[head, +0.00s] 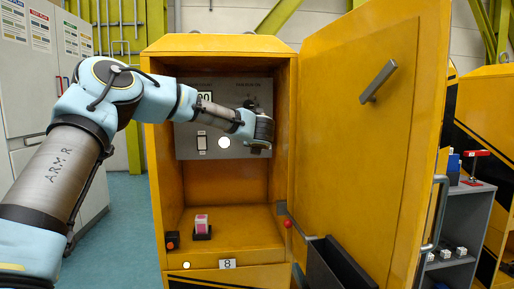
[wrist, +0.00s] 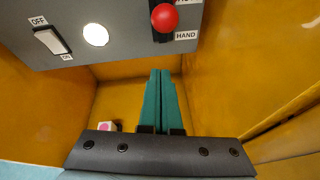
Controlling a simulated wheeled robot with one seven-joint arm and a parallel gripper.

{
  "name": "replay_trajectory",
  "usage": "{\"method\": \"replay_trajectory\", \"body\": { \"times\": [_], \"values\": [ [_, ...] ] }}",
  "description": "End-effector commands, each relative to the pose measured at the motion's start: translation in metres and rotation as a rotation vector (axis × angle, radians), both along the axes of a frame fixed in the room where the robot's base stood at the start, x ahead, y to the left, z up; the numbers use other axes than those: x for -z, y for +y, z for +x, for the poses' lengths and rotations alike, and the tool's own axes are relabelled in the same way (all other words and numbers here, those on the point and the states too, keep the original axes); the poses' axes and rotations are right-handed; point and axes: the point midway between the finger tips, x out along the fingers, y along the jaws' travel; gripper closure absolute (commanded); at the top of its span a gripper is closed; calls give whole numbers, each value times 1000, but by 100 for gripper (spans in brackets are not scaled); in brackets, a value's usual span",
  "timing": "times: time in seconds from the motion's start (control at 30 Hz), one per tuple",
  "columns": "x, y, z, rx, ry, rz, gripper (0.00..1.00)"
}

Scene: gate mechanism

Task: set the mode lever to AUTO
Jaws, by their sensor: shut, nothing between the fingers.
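The mode lever has a red ball knob (wrist: 164,17) over a black slot plate in the wrist view. A HAND label (wrist: 186,35) is at its lower right, and another label above is cut off by the picture's top edge. The knob shows between the two labels; which setting it is in I cannot tell. My gripper (wrist: 160,72) has its teal fingers shut and empty, below the lever and apart from it in the picture. In the head view my gripper (head: 262,136) is in front of the panel's right side and hides the lever.
The grey panel (head: 186,150) is inside a yellow cabinet with side walls close by. An OFF/ON rocker switch (wrist: 51,39) and a white round light (wrist: 95,35) are left of the lever. The yellow door (head: 350,150) stands open at right.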

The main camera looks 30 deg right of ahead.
Motion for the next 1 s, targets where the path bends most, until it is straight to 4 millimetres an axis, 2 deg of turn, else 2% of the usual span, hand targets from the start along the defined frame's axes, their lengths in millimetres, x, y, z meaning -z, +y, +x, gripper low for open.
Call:
{"method": "replay_trajectory", "body": {
  "times": [0.6,0.8,1.0],
  "values": [
    [-42,36,-68,1,-4,-1,100],
    [-47,41,-78,1,-1,0,100],
    [-47,41,-79,1,0,0,100]
  ]
}}
